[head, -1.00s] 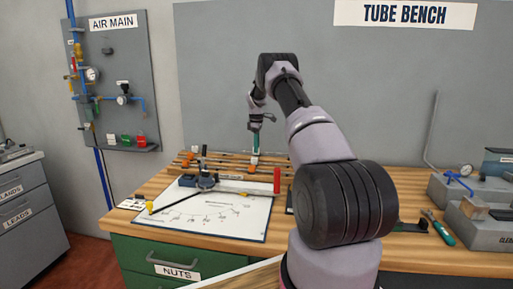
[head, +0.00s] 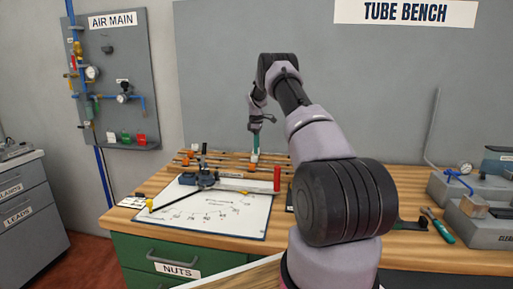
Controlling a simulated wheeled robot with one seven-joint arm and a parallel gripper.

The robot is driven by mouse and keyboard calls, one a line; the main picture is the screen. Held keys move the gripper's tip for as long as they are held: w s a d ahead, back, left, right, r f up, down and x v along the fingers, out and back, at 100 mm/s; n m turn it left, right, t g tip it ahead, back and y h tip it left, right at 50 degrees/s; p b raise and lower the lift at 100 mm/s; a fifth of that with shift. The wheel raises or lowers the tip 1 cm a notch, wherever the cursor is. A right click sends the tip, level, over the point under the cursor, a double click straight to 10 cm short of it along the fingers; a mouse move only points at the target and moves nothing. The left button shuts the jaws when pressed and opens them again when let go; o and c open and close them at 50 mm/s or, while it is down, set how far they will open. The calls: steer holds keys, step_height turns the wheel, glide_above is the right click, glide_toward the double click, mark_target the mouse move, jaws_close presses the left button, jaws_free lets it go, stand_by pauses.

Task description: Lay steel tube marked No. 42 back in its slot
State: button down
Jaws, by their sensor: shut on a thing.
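My gripper (head: 256,122) is above the back of the bench, pointing down. It is shut on a slim upright piece (head: 256,143), green above and pale at its lower end. I cannot read a No. 42 mark on it or tell whether it is the steel tube. Its lower end is at the rack of wooden bars with orange parts (head: 194,162); I cannot tell whether they touch. Thin rods lie across this rack, too small to tell apart. The slot is not clear to see, and my arm hides part of the bench to the right.
A white chart board (head: 215,217) lies in front of the rack, with a blue-grey bending tool and its long lever (head: 182,201) on it. A red cylinder (head: 277,180) stands at its right. A green-handled tool (head: 441,228) and grey blocks (head: 482,229) are at the right.

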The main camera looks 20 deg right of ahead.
steer(key=shift+f, duration=0.15)
steer(key=c, duration=0.6)
jaws_free()
steer(key=shift+o, duration=0.3)
steer(key=shift+r, duration=3.5)
